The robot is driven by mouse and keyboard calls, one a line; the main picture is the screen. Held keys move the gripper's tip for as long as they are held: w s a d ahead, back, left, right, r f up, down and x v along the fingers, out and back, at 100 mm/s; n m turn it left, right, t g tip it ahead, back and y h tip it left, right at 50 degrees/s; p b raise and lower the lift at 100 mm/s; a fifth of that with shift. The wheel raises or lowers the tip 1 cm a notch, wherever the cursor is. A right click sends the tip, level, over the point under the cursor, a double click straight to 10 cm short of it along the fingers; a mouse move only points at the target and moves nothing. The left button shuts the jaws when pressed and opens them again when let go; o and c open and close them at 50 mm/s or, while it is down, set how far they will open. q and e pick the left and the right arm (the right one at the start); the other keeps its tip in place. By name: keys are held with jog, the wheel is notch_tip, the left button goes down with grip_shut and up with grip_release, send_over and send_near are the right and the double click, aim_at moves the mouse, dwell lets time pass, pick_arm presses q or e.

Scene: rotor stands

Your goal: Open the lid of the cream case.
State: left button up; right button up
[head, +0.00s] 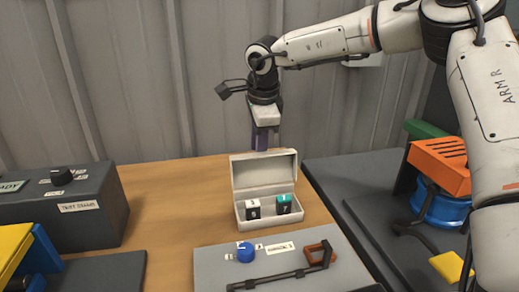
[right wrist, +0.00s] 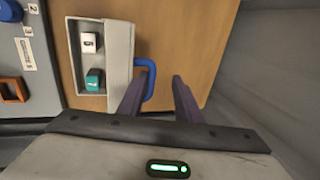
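The cream case (head: 268,217) stands on the wooden table with its lid (head: 263,170) raised, standing roughly upright at the back. Inside are a white-topped block (head: 253,208) and a teal-topped block (head: 284,203). In the right wrist view the case (right wrist: 73,47) is seen from above, with a blue handle (right wrist: 150,82) on the outer side of its lid. My right gripper (head: 260,140) is above and behind the lid. Its fingers (right wrist: 163,74) are apart, with the blue handle beside and partly behind one of them. My left gripper is out of view.
A grey panel (head: 215,265) with a blue knob (head: 245,252) and a brown bracket (head: 321,252) lies in front of the case. A dark box (head: 75,215) stands at left. A corrugated wall (head: 120,70) rises behind. Table left of the case is clear.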

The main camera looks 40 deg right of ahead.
jog(key=shift+s+f, duration=0.2)
jog(key=shift+f, duration=0.35)
jog(key=shift+s+f, duration=0.15)
jog(key=shift+f, duration=0.4)
jog(key=shift+a, duration=0.1)
jog(key=shift+r+p, duration=0.35)
jog(key=shift+r, duration=0.15)
jog(key=shift+w+r, duration=0.1)
jog(key=shift+r, duration=0.15)
jog(key=shift+p+v, duration=1.3)
jog(key=shift+v, duration=1.05)
jog(key=shift+w+r, duration=0.1)
